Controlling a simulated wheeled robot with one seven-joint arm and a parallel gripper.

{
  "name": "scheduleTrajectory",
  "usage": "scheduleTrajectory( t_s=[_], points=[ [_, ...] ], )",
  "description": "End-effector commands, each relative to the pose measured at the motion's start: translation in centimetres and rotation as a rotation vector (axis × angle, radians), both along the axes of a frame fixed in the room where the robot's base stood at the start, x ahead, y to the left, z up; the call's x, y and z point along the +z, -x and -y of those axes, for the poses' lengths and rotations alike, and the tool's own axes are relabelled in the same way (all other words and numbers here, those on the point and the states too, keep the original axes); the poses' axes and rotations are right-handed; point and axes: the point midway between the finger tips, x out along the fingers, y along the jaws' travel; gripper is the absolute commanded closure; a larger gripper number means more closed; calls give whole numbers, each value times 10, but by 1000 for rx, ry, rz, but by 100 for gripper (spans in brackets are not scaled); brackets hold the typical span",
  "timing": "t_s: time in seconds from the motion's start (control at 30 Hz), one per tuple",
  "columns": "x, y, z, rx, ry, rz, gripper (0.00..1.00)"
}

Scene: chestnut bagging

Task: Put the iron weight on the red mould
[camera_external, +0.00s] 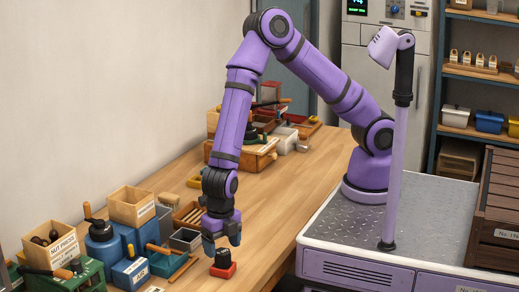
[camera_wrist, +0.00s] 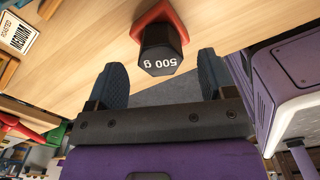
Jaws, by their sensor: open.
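The iron weight (camera_external: 222,257) is a dark block standing upright on the red mould (camera_external: 223,271), on the wooden table near its front edge. In the wrist view the weight (camera_wrist: 160,48) shows a dark six-sided top marked "500 g", and part of the red mould (camera_wrist: 158,12) shows around its foot. My gripper (camera_external: 222,241) points down just above the weight. In the wrist view its two fingers (camera_wrist: 162,78) are spread apart, with nothing between them and the weight a little beyond their tips.
Left of my gripper stand blue and green tools, a wooden box (camera_external: 133,207) and a grey metal bin (camera_external: 185,240). Wooden trays (camera_external: 245,155) and more tools sit farther back. The table (camera_external: 275,215) right of my gripper is clear.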

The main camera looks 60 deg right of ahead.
Motion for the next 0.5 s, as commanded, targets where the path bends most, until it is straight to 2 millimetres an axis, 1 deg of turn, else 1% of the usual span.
scheduleTrajectory(
  t_s=[0.03,0.2,0.33,0.5],
  points=[
    [12,-1,0,-3,-4,2,24],
    [46,-1,0,-3,-2,2,24],
    [67,-1,0,-2,-2,1,24],
    [84,0,0,0,-1,0,24]
  ],
)
